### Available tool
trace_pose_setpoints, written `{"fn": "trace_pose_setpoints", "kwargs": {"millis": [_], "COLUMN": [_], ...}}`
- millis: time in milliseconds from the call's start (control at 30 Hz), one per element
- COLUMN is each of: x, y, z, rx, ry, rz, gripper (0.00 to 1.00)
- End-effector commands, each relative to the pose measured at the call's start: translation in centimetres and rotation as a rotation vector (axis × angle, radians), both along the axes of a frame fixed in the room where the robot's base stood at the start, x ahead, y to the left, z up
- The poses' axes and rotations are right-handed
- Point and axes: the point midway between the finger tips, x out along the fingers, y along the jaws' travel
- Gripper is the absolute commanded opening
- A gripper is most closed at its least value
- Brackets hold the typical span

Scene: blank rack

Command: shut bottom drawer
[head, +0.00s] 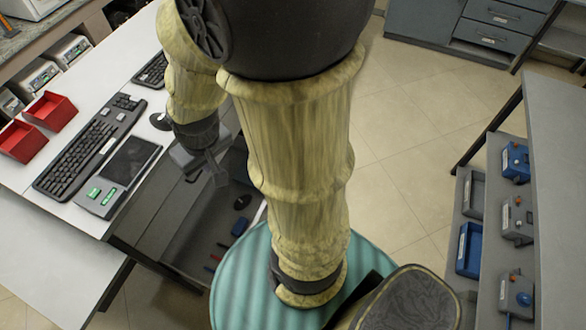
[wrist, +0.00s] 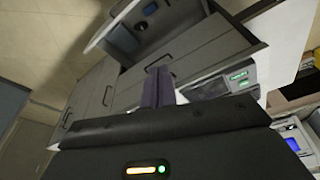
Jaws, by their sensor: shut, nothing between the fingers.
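An open drawer (head: 198,243) in the head view juts out from under the white desk. It has a grey inside and holds several small dark, red and blue items. My arm hides part of it. In the wrist view an open drawer (wrist: 99,38) with a pale rim shows at the top left, beside grey fronts (wrist: 190,55) with dark bar handles. My gripper (head: 214,172) is above the drawer area near the desk edge in the head view. In the wrist view its fingers (wrist: 158,86) are together and empty, in front of the grey fronts. Contact cannot be told.
The white desk (head: 60,215) carries a keyboard (head: 92,147), a grey device (head: 120,175) and red trays (head: 50,110). A grey shelf unit (head: 483,235) with blue and grey boxes stands at the right. Tiled floor (head: 410,140) is clear between.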

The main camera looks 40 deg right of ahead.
Motion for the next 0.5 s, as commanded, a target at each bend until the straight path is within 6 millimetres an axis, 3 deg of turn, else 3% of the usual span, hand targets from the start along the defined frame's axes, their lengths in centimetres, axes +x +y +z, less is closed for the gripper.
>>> {"fn": "trace_pose_setpoints", "kwargs": {"millis": [167, 500], "x": [2.3, 7.6], "y": [-2.9, -12.1], "z": [-5.2, -19.3], "rx": [-0.012, 0.036], "ry": [-0.043, -0.22], "rz": [-0.086, -0.342], "gripper": [0.0, 0.0]}}
